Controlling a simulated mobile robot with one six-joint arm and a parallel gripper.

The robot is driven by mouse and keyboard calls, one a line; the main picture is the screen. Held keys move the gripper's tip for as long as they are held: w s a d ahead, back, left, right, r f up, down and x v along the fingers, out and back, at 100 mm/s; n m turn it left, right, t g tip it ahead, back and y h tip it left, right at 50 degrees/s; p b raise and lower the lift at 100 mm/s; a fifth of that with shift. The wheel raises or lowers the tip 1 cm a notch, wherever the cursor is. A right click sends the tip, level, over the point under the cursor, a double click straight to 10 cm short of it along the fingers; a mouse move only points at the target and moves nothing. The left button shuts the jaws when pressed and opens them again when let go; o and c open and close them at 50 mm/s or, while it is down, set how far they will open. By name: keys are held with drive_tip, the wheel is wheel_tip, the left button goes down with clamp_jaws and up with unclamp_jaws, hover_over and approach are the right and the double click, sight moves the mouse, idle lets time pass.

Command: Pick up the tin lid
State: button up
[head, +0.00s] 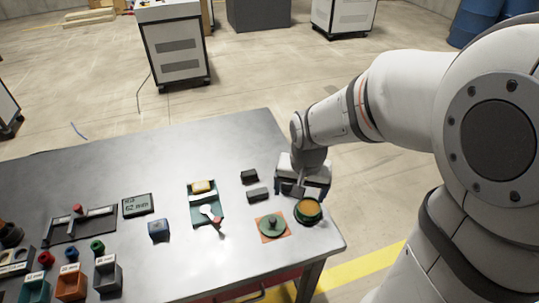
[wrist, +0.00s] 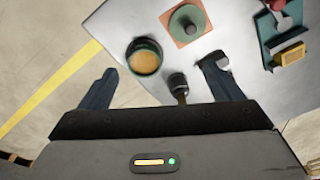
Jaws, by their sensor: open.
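The tin lid (head: 270,226) is a round green disc with a dark knob, lying on an orange square mat (head: 263,237) near the table's right end. It also shows at the top of the wrist view (wrist: 188,22). The open green tin (head: 308,211) with orange-brown contents stands just right of the lid, and shows left of it in the wrist view (wrist: 145,57). My gripper (head: 296,186) is over the table's right edge, behind the tin. In the wrist view my gripper (wrist: 157,80) is open with fingers wide apart, and the lid lies beyond the fingertips, untouched.
A dark small object (wrist: 178,86) shows between and below the fingers. Two dark blocks (head: 257,194) lie left of my gripper. The bare table (head: 190,150) behind is clear.

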sight(273, 218)
drive_tip(key=shift+o, duration=0.7)
drive_tip(key=shift+m+g, duration=0.6)
drive_tip(key=shift+m, duration=0.3)
drive_tip(key=w+a+f, duration=0.1)
drive_tip(key=a+f, duration=0.1)
drive_tip(key=f, duration=0.1)
drive_tip(key=w+a+f, duration=0.1)
drive_tip(key=f, duration=0.2)
drive_tip(key=w+a+f, duration=0.1)
drive_tip(key=a+f, duration=0.1)
drive_tip(key=f, duration=0.1)
drive_tip(key=shift+w+a+f+p, duration=0.1)
drive_tip(key=shift+a+p, duration=0.2)
drive_tip(key=shift+p, duration=0.05)
drive_tip(key=shift+w+a+f+p, duration=0.1)
drive_tip(key=shift+f+p, duration=0.3)
drive_tip(key=shift+f, duration=1.65)
drive_tip(key=shift+w+a+f+p, duration=0.1)
drive_tip(key=shift+f+p, duration=0.25)
drive_tip(key=shift+f, duration=1.7)
drive_tip(key=shift+c, duration=0.5)
drive_tip(key=c, duration=1)
drive_tip(key=shift+o, duration=0.2)
drive_tip(key=shift+r, duration=0.15)
